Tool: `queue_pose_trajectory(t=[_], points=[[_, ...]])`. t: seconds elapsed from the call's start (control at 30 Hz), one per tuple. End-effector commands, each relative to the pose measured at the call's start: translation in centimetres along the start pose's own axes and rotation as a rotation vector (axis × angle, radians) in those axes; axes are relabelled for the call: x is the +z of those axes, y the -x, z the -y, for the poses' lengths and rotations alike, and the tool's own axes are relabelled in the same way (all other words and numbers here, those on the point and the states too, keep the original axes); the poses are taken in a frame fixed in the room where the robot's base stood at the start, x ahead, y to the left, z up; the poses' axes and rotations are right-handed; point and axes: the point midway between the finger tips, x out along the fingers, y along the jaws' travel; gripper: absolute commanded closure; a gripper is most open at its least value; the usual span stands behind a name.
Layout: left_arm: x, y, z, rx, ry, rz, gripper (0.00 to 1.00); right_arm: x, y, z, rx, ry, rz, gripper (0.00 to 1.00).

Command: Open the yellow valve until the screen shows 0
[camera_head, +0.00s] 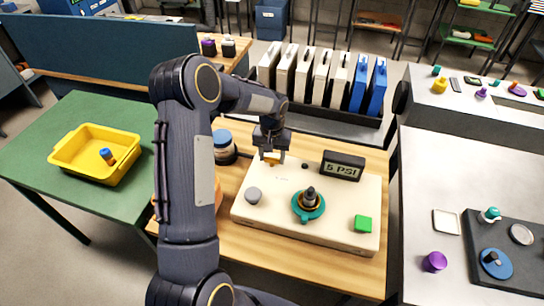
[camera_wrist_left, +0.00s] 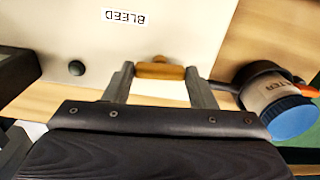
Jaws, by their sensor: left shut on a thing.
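The yellow valve (camera_head: 272,157) is at the back left of a cream panel box (camera_head: 262,220). My left gripper (camera_head: 270,152) comes down on it from above. In the left wrist view the yellow valve handle (camera_wrist_left: 160,71) lies between the two fingers of my left gripper (camera_wrist_left: 160,78), which is shut on it. A label reading BLEED (camera_wrist_left: 125,18) is on the panel near it. The screen (camera_head: 343,166) at the back of the panel reads 5 PSI. My right gripper is not in view.
The panel also has a grey knob (camera_head: 253,195), a teal-ringed fitting (camera_head: 309,203) and a green button (camera_head: 363,223). A blue-lidded filter jar (camera_head: 223,146) stands close to the left of my gripper. White and blue binders (camera_head: 340,80) stand behind the panel.

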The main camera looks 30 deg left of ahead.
Motion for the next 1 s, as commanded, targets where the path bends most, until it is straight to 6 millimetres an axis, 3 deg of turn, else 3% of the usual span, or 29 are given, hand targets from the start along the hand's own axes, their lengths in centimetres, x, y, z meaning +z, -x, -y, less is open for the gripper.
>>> queue_pose_trajectory(t=[0.4,1.0], points=[[-0.1,-0.2,0.0,-0.001,0.343,-0.003,0.72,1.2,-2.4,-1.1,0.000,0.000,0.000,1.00],[-0.1,0.1,0.0,0.000,0.915,-0.002,0.72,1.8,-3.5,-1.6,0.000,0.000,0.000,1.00]])
